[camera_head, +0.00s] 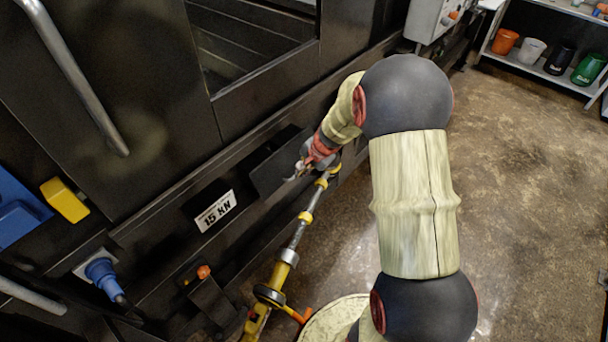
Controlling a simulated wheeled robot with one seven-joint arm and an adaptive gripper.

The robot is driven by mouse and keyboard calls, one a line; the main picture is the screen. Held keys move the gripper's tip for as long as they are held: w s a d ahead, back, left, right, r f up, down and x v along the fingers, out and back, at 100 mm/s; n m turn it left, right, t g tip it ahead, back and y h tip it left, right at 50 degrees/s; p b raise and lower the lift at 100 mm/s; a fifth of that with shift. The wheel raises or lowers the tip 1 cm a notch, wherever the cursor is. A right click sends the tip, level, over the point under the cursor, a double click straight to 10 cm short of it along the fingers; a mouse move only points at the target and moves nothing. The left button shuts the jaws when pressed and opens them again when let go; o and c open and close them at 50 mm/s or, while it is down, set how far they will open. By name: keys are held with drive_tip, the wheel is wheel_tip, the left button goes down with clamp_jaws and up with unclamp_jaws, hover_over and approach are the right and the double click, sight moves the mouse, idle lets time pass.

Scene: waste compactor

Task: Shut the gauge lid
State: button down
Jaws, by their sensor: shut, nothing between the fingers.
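A dark flat panel (273,168) stands out from the machine's lower front, right of the "15 kN" label (215,212). It may be the gauge lid, but no gauge face shows and I cannot tell its hinge. My gripper (298,173) is at the panel's right side, small in the picture and partly hidden by my own wrist. Its fingers are shut with nothing between them. I cannot tell whether they touch the panel.
A yellow and grey pole-like tool (285,262) slants just below my gripper. A blue plug (103,275) and a small orange knob (203,271) sit on the machine's lower left. A shelf (540,68) with pots stands at the back right. The floor (535,190) at right is clear.

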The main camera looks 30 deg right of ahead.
sight(292, 163)
drive_tip(key=shift+w+a+r+b+x, duration=0.15)
drive_tip(key=shift+b+x, duration=0.35)
drive_tip(key=shift+x, duration=0.35)
drive_tip(key=shift+w+b+x, duration=0.15)
drive_tip(key=shift+b+x, duration=0.35)
drive_tip(key=shift+x, duration=0.4)
drive_tip(key=shift+w+a+r+b+x, duration=0.15)
drive_tip(key=shift+b+x, duration=0.35)
drive_tip(key=shift+x, duration=0.35)
drive_tip(key=shift+f, duration=0.15)
drive_tip(key=shift+d, duration=0.1)
